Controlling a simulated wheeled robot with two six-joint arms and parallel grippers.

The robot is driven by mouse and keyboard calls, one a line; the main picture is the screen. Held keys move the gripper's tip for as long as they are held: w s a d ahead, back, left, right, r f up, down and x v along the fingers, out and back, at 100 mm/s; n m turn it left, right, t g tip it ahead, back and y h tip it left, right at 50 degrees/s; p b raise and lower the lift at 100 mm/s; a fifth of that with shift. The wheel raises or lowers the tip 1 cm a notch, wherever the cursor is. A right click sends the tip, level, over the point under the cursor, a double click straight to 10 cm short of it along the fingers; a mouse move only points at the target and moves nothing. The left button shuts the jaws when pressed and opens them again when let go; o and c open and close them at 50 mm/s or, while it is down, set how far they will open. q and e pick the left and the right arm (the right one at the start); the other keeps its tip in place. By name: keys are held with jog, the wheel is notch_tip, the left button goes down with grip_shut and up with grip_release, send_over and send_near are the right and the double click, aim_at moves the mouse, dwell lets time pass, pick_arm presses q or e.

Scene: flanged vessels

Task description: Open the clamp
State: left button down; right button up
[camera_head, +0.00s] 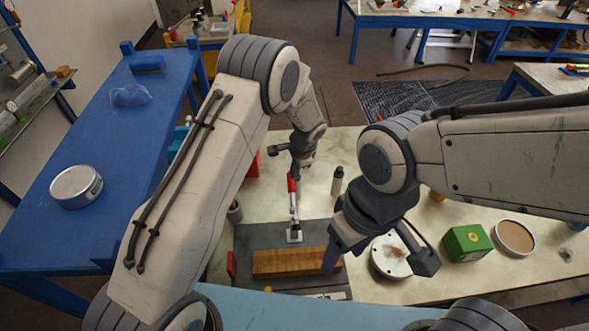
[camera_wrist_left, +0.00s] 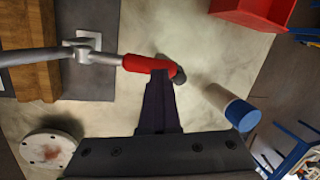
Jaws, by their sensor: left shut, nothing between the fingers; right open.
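The clamp has a red handle grip (camera_head: 292,184) and a metal arm and base plate (camera_head: 294,235) on a dark grey board behind a wooden block (camera_head: 290,263). In the left wrist view its red grip (camera_wrist_left: 146,64) points right and its metal bar (camera_wrist_left: 95,57) runs left over the wood. My left gripper (camera_head: 296,172) is at the free end of the red grip; its shut fingers (camera_wrist_left: 162,78) overlap the grip's edge in the left wrist view. I cannot tell whether they touch.
A white flanged disc (camera_head: 388,266) lies beneath the right gripper, with a green box (camera_head: 467,243) and a tan-topped round dish (camera_head: 514,237) to its right. A blue-capped white bottle (camera_wrist_left: 230,106) and a red bin (camera_wrist_left: 255,12) stand near the left gripper.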

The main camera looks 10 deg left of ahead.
pick_arm(q)
jog(key=shift+w+f+b, duration=0.2)
jog(key=shift+f+b, duration=0.1)
jog(key=shift+f, duration=0.1)
jog(key=shift+r, duration=0.1)
dwell(0.3)
jog(key=shift+r+p, duration=0.3)
notch_tip(320, 180, up, 13)
jog(key=w+d+b, duration=0.2)
jog(key=w, duration=0.1)
jog(key=s+d+r+n+h+b, duration=0.1)
jog(key=s+d+r, duration=0.1)
jog(key=s, duration=0.3)
jog(key=s+d+r, duration=0.2)
jog(key=s, duration=0.4)
jog(key=s+a+n+g+h+b, duration=0.1)
jog(key=s+n, duration=0.1)
jog(key=s, duration=1.1)
jog(key=s+a+n+g+h+b, duration=0.1)
jog(key=s+a+b, duration=0.1)
jog(key=s, duration=1.2)
jog(key=shift+s+f+n, duration=0.25)
jog(key=shift+f+n, duration=0.15)
